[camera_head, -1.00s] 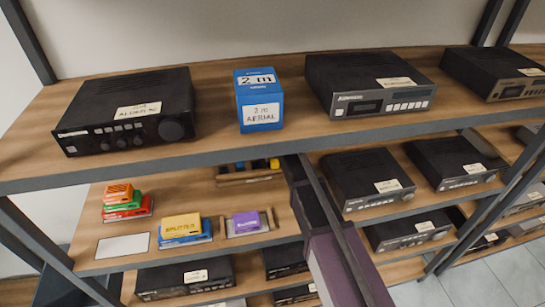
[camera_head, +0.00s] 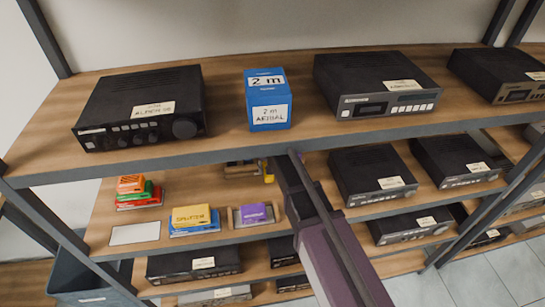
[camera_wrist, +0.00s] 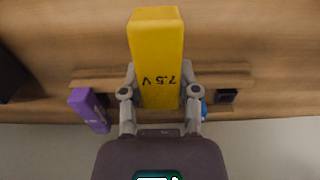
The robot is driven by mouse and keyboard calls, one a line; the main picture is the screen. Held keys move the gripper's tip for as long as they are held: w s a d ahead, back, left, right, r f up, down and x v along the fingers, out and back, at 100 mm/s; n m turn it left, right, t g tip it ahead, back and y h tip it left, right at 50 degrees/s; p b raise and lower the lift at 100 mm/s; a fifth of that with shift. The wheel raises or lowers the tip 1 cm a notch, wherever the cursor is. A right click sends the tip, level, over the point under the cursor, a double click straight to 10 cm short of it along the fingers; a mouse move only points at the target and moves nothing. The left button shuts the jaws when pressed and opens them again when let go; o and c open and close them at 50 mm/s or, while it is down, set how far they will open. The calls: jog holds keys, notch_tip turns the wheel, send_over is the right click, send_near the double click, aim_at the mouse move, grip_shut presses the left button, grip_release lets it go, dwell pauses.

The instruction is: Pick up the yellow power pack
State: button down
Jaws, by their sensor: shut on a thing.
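The yellow power pack (camera_wrist: 157,62), marked "7.5 V" upside down in the wrist view, is between the fingers of my gripper (camera_wrist: 162,97). The gripper is shut on its lower part, and most of the pack extends beyond the fingers. A small yellow part (camera_head: 268,173) shows in the head view beside my arm, on the middle shelf. My arm hides most of the gripper there. A wooden holder (camera_wrist: 97,83) lies behind the pack; I cannot tell whether the pack still touches it.
A purple pack (camera_wrist: 89,110) is left of my gripper and a blue item (camera_wrist: 204,108) is close on its right. The upper shelf (camera_head: 225,140) overhangs the middle one. Yellow "SPLITTER" (camera_head: 191,217) and purple (camera_head: 253,213) boxes stand nearby. A grey bin (camera_head: 85,270) is at lower left.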

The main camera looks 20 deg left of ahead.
jog(key=shift+s+r, duration=0.1)
jog(key=shift+s, duration=1.25)
jog(key=shift+s, duration=0.1)
